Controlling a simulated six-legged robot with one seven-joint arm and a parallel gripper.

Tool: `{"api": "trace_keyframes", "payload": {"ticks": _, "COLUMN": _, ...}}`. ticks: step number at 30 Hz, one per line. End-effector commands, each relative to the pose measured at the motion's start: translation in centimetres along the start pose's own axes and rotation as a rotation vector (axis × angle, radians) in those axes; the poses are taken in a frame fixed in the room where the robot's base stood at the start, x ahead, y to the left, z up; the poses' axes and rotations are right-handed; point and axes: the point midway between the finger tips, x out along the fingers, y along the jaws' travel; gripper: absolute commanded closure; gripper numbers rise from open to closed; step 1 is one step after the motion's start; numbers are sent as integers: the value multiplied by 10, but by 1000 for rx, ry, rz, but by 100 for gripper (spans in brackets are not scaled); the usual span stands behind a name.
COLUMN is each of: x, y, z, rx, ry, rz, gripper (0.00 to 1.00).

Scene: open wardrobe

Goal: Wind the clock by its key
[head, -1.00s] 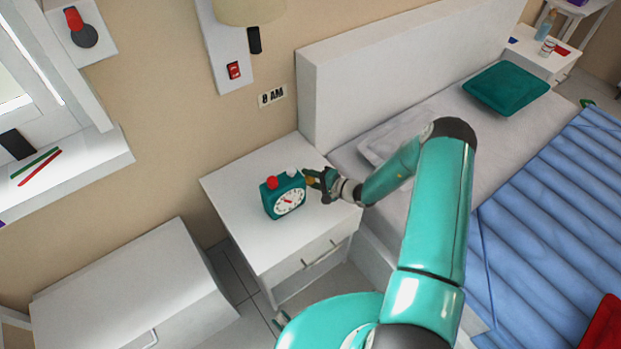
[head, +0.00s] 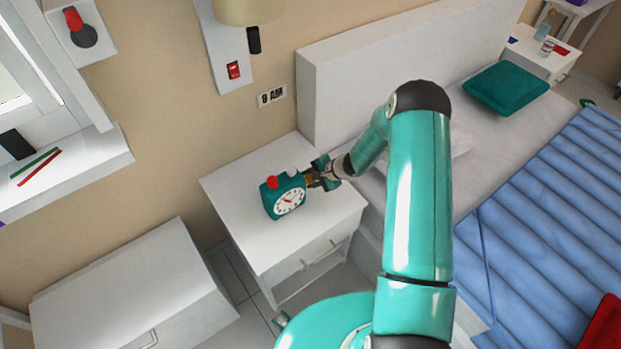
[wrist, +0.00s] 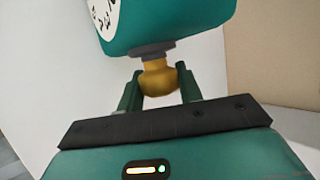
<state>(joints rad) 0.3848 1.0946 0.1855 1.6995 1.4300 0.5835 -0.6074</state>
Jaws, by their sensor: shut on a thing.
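The teal clock (head: 272,200) stands upright on the white nightstand (head: 234,215), its white dial turned toward the front. It has a red button and a pale button on top. My gripper (head: 312,179) is at the clock's right side. In the wrist view, the brass-coloured key (wrist: 157,78) sticks out from a dark collar on the clock's side (wrist: 180,25). My gripper (wrist: 160,85) has one finger on each side of the key and is shut on it. The key's far end is partly hidden by my gripper.
The bed with its white headboard (head: 385,65) stands right of the nightstand. A white cabinet (head: 125,285) stands at the lower left. The nightstand top in front of the clock is clear.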

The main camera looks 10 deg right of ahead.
Motion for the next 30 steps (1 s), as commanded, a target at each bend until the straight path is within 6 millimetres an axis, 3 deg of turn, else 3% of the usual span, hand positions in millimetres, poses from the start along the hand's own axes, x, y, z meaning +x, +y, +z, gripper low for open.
{"api": "trace_keyframes", "payload": {"ticks": 30, "x": 2, "y": 0, "z": 0, "rx": 335, "ry": -2, "rz": 824, "gripper": 87}}
